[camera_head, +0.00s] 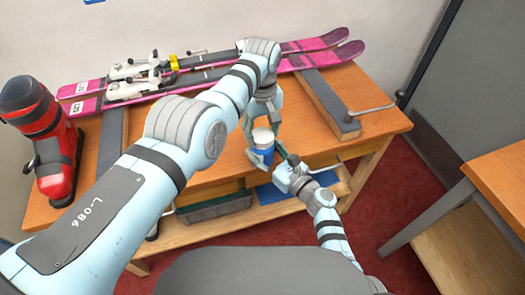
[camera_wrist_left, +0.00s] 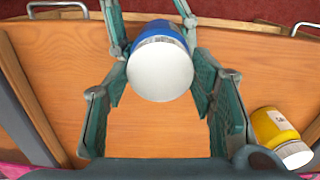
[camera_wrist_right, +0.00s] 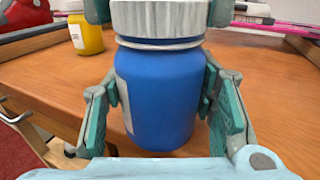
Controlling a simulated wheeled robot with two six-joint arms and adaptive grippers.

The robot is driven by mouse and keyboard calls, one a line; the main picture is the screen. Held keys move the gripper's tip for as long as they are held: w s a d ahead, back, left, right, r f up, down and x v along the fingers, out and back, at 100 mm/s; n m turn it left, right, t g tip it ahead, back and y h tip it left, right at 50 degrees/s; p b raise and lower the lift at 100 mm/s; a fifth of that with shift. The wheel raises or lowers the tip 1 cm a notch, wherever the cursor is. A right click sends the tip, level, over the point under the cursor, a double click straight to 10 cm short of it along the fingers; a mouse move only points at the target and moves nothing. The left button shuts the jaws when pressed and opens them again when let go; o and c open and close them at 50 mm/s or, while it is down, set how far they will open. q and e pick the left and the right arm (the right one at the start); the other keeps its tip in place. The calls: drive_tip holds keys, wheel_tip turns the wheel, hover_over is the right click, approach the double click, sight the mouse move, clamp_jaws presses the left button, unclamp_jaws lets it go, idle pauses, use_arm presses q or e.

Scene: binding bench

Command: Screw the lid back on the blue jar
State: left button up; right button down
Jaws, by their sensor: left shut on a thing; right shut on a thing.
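The blue jar (camera_head: 264,156) is upright at the front of the bench, with a label on its side. It fills the middle of the right wrist view (camera_wrist_right: 160,100). My right gripper (camera_head: 279,163) is shut on the jar body from the side. The white lid (camera_head: 263,135) sits at the jar's mouth, seen from above in the left wrist view (camera_wrist_left: 160,70). A thin pale line shows between lid and jar; I cannot tell how tightly it is seated. My left gripper (camera_wrist_left: 162,85) comes from above and is shut on the lid.
A yellow jar (camera_wrist_right: 88,35) with a white lid stands on the bench (camera_head: 215,185). A red ski boot (camera_head: 45,145) is at the left. Pink skis (camera_head: 320,50) lie along the back. Grey-topped supports (camera_head: 325,100) cross the bench. A grey bin (camera_head: 215,207) sits below.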

use_arm(q)
drive_tip(key=m, duration=0.4)
drive_tip(key=shift+s+f, duration=0.1)
drive_tip(key=m, duration=0.6)
drive_tip(key=shift+a, duration=0.1)
use_arm(e)
drive_tip(key=shift+d, duration=0.1)
use_arm(q)
drive_tip(key=o, duration=1.3)
drive_tip(key=shift+r, duration=2.3)
